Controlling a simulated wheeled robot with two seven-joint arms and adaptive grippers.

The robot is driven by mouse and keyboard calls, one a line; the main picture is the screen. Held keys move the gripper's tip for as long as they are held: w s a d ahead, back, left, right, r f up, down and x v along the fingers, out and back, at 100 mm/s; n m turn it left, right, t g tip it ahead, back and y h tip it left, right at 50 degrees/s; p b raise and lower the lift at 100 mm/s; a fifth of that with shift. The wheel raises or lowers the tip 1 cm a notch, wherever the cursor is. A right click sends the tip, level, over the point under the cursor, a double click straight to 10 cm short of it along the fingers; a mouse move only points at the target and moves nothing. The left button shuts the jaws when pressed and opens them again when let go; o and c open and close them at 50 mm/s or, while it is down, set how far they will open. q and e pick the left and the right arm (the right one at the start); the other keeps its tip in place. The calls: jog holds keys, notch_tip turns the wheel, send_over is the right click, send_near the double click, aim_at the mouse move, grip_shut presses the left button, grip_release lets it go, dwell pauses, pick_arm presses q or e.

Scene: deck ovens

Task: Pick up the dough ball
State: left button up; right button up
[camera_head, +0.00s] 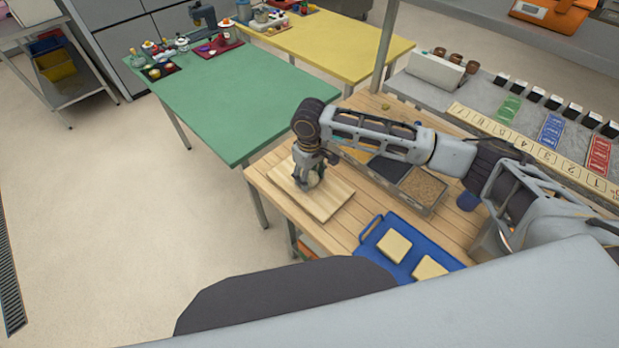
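The dough ball (314,181) is a small pale lump on the wooden cutting board (330,206), partly hidden by my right gripper. My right gripper (308,183) points down over the board, with its fingers around or right beside the ball. The picture is too small to tell whether the fingers press on the ball or stand apart from it. My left gripper is not in view.
A blue tray (371,238) with two pale square slabs lies in front of the board. A divided bin (420,187) with brown grains stands to the right, under my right arm. A green table (225,105) and a yellow table (340,48) stand behind.

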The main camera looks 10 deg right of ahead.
aim_at(309, 180)
jog(key=c, duration=0.4)
jog(key=shift+r, duration=0.15)
jog(key=shift+c, duration=0.2)
notch_tip(309, 180, up, 10)
jog(key=shift+b, duration=0.3)
dwell(0.6)
